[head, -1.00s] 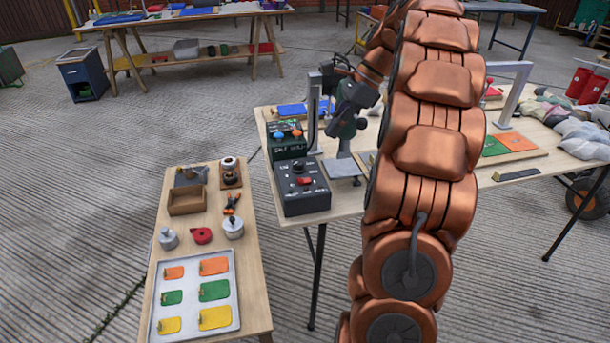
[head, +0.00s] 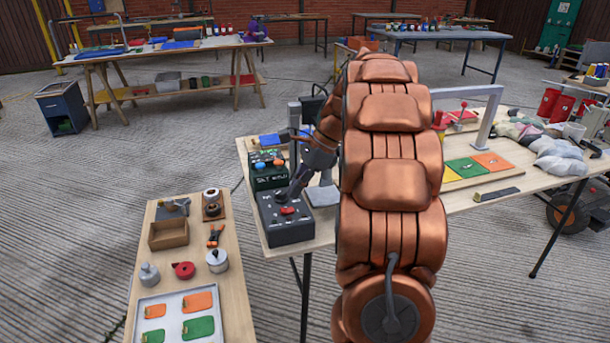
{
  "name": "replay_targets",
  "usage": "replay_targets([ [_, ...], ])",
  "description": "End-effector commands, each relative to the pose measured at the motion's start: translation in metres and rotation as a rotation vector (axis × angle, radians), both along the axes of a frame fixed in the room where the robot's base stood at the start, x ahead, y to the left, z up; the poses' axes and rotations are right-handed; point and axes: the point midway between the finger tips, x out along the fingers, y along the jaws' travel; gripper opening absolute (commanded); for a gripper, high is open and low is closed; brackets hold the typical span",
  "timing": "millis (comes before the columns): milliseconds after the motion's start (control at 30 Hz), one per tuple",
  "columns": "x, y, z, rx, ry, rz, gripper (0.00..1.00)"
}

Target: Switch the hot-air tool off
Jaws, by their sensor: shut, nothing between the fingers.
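A dark control box (head: 287,232) sits at the near left corner of the wooden work table, with knobs and a red switch (head: 287,211) on its top. It looks like the hot-air tool's control unit, but I cannot read its labels. My gripper (head: 284,199) is shut and empty, pointing down over the top of this box, close to the red switch. I cannot tell whether it touches the panel. The gripper partly hides the knobs at the back of the box. I cannot tell which way the switch is set.
A second box (head: 268,179) with blue and orange knobs stands just behind. A grey metal plate (head: 322,196) lies to the right. A low side table (head: 236,290) with a tray (head: 143,302), pots and tools stands at left. My arm hides the table's middle.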

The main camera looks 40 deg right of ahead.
Motion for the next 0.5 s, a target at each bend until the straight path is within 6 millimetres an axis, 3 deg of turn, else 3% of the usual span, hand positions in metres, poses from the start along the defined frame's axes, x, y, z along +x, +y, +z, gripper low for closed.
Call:
replay_targets([
  [200, 0.005, 0.014, -0.027, 0.002, 0.001, -0.001, 0.0],
  [500, 0.009, 0.022, -0.04, 0.0, -0.001, 0.002, 0.0],
])
